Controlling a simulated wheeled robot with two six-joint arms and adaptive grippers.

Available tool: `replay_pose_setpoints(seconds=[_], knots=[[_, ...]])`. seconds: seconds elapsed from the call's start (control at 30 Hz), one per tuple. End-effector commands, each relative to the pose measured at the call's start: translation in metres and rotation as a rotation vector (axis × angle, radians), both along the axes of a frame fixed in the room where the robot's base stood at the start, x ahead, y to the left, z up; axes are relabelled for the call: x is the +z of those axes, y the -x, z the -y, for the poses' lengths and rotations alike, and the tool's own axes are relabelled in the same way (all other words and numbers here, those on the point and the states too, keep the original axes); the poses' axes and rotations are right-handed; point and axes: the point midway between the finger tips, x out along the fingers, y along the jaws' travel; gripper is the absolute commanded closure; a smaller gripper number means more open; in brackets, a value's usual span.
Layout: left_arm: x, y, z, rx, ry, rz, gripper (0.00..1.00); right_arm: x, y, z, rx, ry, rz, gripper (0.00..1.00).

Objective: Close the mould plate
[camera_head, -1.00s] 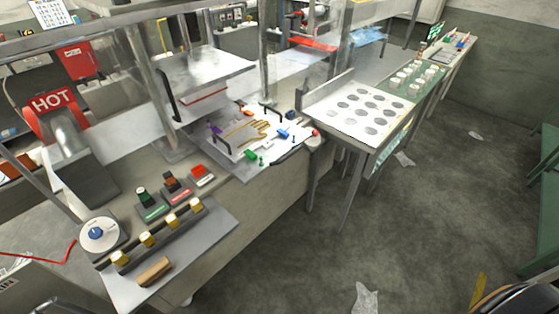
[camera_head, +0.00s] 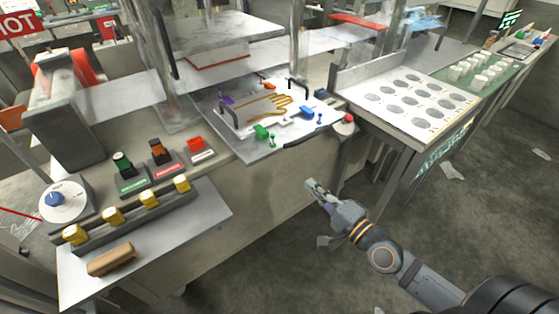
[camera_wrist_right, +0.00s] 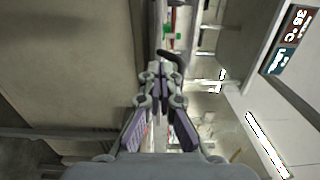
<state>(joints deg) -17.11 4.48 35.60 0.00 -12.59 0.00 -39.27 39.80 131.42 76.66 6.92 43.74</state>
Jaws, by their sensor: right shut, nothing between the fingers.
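The mould's upper plate (camera_head: 225,33), a grey metal slab with a dark handle on its left side, stands raised above the bench. In front of it lies the pale lower plate (camera_head: 240,141), with a gold hand-shaped outline (camera_head: 265,108), dark handles and small green and blue pieces. There is a clear gap between the two. My right gripper (camera_head: 318,190) is shut and empty, in front of the bench and apart from the lower plate. It also shows shut in the right wrist view (camera_wrist_right: 157,75). My left gripper is not in view.
A control panel with yellow knobs (camera_head: 149,199), a dial (camera_head: 64,201) and a wooden brush (camera_head: 111,260) are at the front left. A white table with grey discs (camera_head: 410,98) stands to the right. A red button (camera_head: 348,118) is at the bench corner. The floor is mostly clear.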

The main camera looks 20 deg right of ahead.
Motion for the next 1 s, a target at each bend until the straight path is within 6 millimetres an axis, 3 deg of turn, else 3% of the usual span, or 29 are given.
replay_pose_setpoints(seconds=[0.27,0.7,1.0], knots=[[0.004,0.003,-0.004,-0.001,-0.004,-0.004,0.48,0.002,-0.017,-0.003,-0.009,0.000,0.005,1.00],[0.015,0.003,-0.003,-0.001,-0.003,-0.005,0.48,0.003,-0.098,-0.035,-0.003,-0.001,0.003,1.00],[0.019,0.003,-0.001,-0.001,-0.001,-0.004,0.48,0.001,-0.130,-0.046,-0.003,0.005,0.001,1.00]])
